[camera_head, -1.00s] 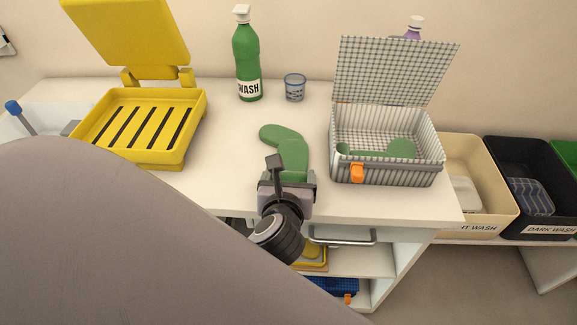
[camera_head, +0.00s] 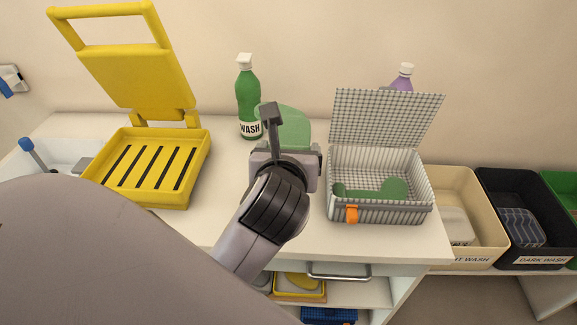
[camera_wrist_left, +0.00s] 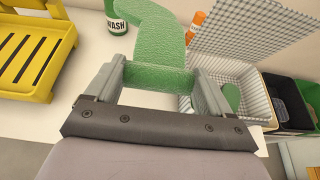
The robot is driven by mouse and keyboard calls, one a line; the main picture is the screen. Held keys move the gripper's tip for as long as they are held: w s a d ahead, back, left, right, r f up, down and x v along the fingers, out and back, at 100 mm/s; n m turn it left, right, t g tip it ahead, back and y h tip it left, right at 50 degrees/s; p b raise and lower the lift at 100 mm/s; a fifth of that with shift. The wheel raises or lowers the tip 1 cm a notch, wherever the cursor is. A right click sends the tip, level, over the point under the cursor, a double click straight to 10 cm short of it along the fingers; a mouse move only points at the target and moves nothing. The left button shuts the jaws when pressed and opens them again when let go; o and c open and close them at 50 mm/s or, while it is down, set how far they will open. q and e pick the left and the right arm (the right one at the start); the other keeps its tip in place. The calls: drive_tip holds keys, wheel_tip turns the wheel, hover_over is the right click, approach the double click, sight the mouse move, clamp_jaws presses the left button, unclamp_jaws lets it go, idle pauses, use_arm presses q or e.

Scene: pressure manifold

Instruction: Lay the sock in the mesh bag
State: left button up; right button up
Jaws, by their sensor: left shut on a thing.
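A green sock (camera_head: 292,128) is held by my left gripper (camera_head: 285,150), which is shut on it. The sock is lifted above the white counter, left of the mesh bag and in front of the green bottle. In the left wrist view the sock (camera_wrist_left: 158,32) stretches away from between the fingers (camera_wrist_left: 160,80). The mesh bag (camera_head: 380,214) is a box-shaped grid basket with its lid (camera_head: 385,115) standing open and an orange clip at its front. Another green sock-like piece (camera_head: 392,188) lies inside it. My right gripper is not in view.
A green WASH bottle (camera_head: 248,95) stands behind the held sock. A yellow slotted tray with raised lid (camera_head: 150,195) is at left. A purple bottle (camera_head: 403,78) stands behind the bag. Laundry bins (camera_head: 462,252) sit at right. Bare counter (camera_head: 225,215) lies between tray and bag.

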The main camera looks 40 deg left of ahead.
use_arm(q)
wheel_tip(320, 180, up, 11)
idle(0.6)
drive_tip(key=shift+f, duration=0.1)
